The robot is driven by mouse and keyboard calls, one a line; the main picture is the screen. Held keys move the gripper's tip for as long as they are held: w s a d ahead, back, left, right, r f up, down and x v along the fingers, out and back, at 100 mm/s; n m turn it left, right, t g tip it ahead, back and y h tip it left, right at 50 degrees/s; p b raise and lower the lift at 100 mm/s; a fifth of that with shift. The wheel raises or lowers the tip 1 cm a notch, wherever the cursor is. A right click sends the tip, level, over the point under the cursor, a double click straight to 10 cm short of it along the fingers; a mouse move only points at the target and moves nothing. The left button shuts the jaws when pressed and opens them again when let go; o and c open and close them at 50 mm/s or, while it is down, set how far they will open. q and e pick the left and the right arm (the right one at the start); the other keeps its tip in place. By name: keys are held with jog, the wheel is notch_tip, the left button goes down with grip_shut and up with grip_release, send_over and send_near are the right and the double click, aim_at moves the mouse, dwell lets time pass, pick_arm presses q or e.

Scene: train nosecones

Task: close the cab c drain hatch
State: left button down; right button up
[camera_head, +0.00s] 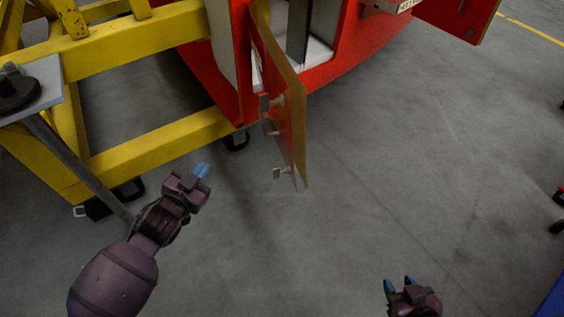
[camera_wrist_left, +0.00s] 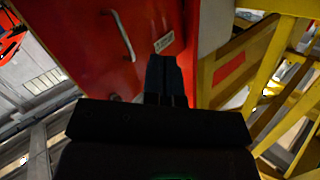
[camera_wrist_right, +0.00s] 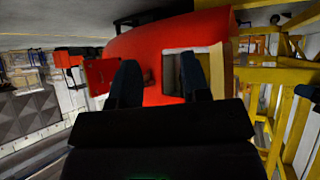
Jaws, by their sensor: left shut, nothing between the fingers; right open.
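A red hatch door (camera_head: 299,130) stands swung open at the front of the red nosecone (camera_head: 345,50), seen almost edge-on, with small latch fittings on its left side. The opening beside it shows a pale interior (camera_head: 318,52). My right gripper (camera_head: 398,284) is open and empty, low and right of the door. The right wrist view shows the tan door (camera_wrist_right: 217,72) beside the opening.
A yellow frame (camera_head: 150,145) stands left of the door, with a grey plate (camera_head: 45,80) on its near side. A second red flap (camera_head: 462,18) sticks out at upper right; it also shows in the right wrist view (camera_wrist_right: 103,75). Grey floor (camera_head: 420,150) right of the door is clear.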

pick_arm(q)
jog(key=w+d+f+m+h+b, duration=0.1)
jog(key=w+d+m+h+b, duration=0.1)
jog(key=w+d+m+h, duration=0.3)
jog(key=m+g+h, duration=0.1)
jog(key=g+h, duration=0.6)
jog(key=g, duration=0.3)
send_near(292, 161)
jog(key=x, duration=0.2)
jog(key=b+x, duration=0.1)
jog(key=x, duration=0.1)
jog(key=b+x, duration=0.1)
jog(key=x, duration=0.1)
jog(key=shift+w+a+f, duration=0.1)
jog(key=shift+w+f, duration=0.05)
jog(key=shift+f, duration=0.2)
jog(key=shift+w+d, duration=0.2)
jog(key=shift+d, duration=0.4)
jog(key=shift+d+r, duration=0.15)
pick_arm(e)
jog(key=shift+w+a+f, duration=0.1)
jog(key=shift+w+f, duration=0.05)
jog(key=shift+f, duration=0.5)
jog(key=shift+w+a+f, duration=0.1)
jog(key=shift+f, duration=0.5)
pick_arm(q)
jog(key=shift+d, duration=0.1)
pick_arm(e)
jog(key=shift+s+d+g, duration=0.15)
jog(key=shift+g, duration=0.15)
